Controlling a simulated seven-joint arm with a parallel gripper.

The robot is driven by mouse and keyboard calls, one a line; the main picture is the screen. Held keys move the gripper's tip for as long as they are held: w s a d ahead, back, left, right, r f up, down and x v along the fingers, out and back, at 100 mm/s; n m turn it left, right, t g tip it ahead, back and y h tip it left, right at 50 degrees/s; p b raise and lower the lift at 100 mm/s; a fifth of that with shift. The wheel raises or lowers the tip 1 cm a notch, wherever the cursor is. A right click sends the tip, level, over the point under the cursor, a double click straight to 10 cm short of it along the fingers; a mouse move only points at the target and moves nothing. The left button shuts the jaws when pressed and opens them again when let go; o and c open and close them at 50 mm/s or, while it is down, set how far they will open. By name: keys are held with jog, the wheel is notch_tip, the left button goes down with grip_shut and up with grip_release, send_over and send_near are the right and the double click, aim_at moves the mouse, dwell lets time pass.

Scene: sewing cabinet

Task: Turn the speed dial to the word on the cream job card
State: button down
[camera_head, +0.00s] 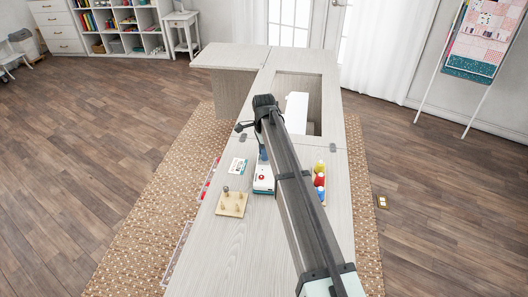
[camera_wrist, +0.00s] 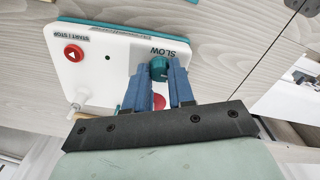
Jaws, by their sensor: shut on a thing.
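A white control panel (camera_wrist: 95,75) with a teal edge fills the upper middle of the wrist view. It carries a red START/STOP button (camera_wrist: 73,53) and a teal speed dial (camera_wrist: 159,68). The word SLOW is printed beside the dial; other words are hidden. My gripper (camera_wrist: 163,74) has its blue fingers shut on the dial from both sides. In the head view the panel (camera_head: 263,182) stands on the cabinet top, partly hidden by my arm. A pale card (camera_head: 238,165) with dark print lies left of it; its word is too small to read.
A wooden peg board (camera_head: 232,204) is at the panel's left front. Red, yellow and blue spools (camera_head: 320,182) stand to the right of my arm. The cabinet top (camera_head: 240,245) is clear at the front. An opening (camera_head: 313,90) with a white object is behind.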

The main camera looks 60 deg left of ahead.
dwell(0.5)
jog(key=c, duration=1)
grip_release()
jog(key=shift+o, duration=0.2)
jog(key=shift+r, duration=0.15)
notch_tip(320, 180, up, 14)
jog(key=shift+f, duration=0.2)
